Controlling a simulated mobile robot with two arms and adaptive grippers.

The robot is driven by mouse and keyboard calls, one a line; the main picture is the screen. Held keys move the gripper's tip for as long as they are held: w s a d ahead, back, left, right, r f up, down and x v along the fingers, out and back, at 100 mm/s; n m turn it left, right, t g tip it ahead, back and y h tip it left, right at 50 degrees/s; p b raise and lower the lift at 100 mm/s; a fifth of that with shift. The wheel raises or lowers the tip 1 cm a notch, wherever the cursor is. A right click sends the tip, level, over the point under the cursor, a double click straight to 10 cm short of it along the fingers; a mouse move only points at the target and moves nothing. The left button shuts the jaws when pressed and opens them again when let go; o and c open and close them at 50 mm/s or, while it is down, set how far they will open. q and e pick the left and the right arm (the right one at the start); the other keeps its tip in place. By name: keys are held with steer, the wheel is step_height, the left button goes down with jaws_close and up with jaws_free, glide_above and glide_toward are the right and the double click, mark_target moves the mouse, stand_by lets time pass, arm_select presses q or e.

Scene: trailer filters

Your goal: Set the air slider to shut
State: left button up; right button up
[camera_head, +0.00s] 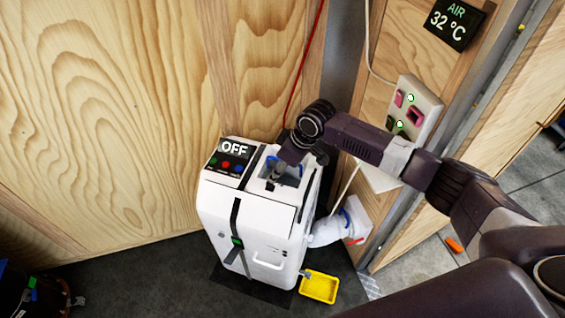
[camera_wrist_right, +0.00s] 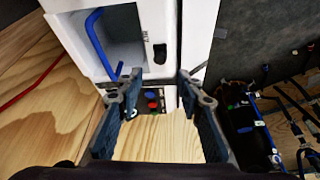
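The white machine (camera_head: 255,215) stands against the wood wall. My right gripper (camera_head: 281,172) is over the recess in its top, partly hidden by my wrist. In the right wrist view my right gripper (camera_wrist_right: 155,84) is open, with nothing between its fingers. A blue handle (camera_wrist_right: 97,42) is in the recess beyond the fingers. A small black slot (camera_wrist_right: 160,53) with a tiny unreadable label lies beside the recess. A white hose (camera_head: 325,232) runs to a wall fitting (camera_head: 358,222) with a small red part (camera_head: 355,241). I cannot tell which part is the air slider. My left gripper is not in view.
The machine's display (camera_head: 235,149) reads OFF above coloured buttons. A yellow tray (camera_head: 319,287) sits on the floor. A wall panel (camera_head: 412,108) has lit green lamps, and a sign (camera_head: 455,23) reads AIR 32 °C. Dark gear with cables (camera_wrist_right: 245,125) is at the right.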

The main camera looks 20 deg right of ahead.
steer(key=shift+v, duration=2.25)
steer(key=shift+a, duration=0.1)
